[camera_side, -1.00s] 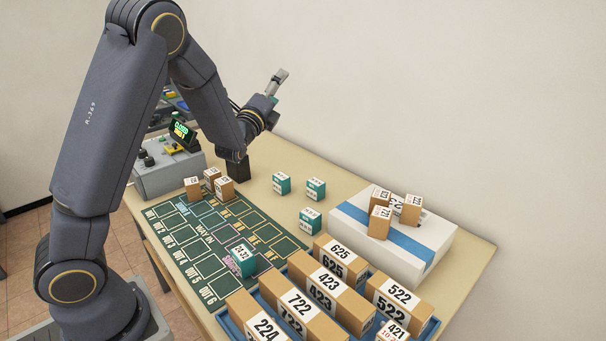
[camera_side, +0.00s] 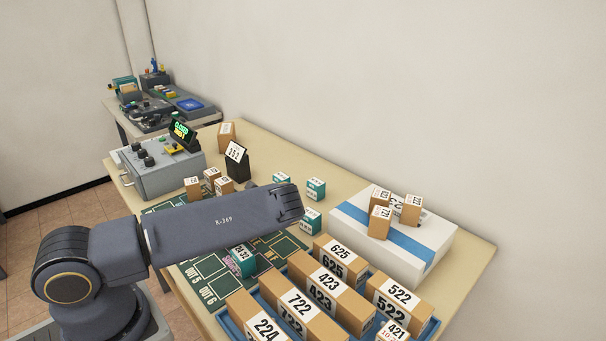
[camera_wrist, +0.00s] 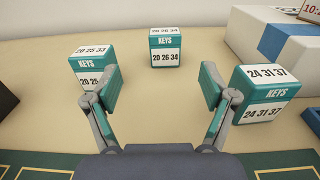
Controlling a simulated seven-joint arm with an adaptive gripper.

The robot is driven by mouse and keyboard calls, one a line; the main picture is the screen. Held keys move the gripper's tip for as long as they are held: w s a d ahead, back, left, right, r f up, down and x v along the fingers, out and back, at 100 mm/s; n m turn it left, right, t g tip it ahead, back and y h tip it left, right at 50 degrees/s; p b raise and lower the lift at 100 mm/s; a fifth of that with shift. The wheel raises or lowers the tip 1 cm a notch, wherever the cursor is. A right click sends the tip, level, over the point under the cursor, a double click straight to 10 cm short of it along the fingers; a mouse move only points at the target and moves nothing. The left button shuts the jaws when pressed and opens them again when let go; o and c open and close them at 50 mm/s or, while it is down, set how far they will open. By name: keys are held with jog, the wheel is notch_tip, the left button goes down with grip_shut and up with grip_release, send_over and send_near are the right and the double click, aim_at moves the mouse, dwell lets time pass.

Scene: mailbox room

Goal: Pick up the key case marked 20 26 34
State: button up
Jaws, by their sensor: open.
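The key case marked 20 26 34 (camera_wrist: 165,47) is a teal and white block standing upright on the tan table, ahead of my gripper in the wrist view. It also stands toward the wall in the side view (camera_side: 316,188). My gripper (camera_wrist: 160,86) is open and empty, its two teal-padded fingers spread with the case beyond and between them, apart from it. A case marked 20 25 33 (camera_wrist: 92,66) stands by the left finger, and one marked 24 31 37 (camera_wrist: 263,94) by the right finger. In the side view my arm hides the gripper.
A white box with a blue stripe (camera_side: 412,252) stands to the right, small brown boxes on it. A blue tray (camera_side: 228,323) of numbered brown parcels is in front. Another key case (camera_side: 243,259) sits on the green mat (camera_side: 205,268). A grey control box (camera_side: 160,178) stands at left.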

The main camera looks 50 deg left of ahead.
aim_at(312, 184)
jog(key=w, duration=0.7)
jog(key=shift+w, duration=0.2)
jog(key=shift+w+d+r, duration=0.1)
jog(key=shift+w+d, duration=0.05)
jog(key=shift+w, duration=1.2)
jog(key=shift+w+d+r, duration=0.1)
jog(key=shift+w+d, duration=0.05)
jog(key=shift+w, duration=1.15)
jog(key=c, duration=1.3)
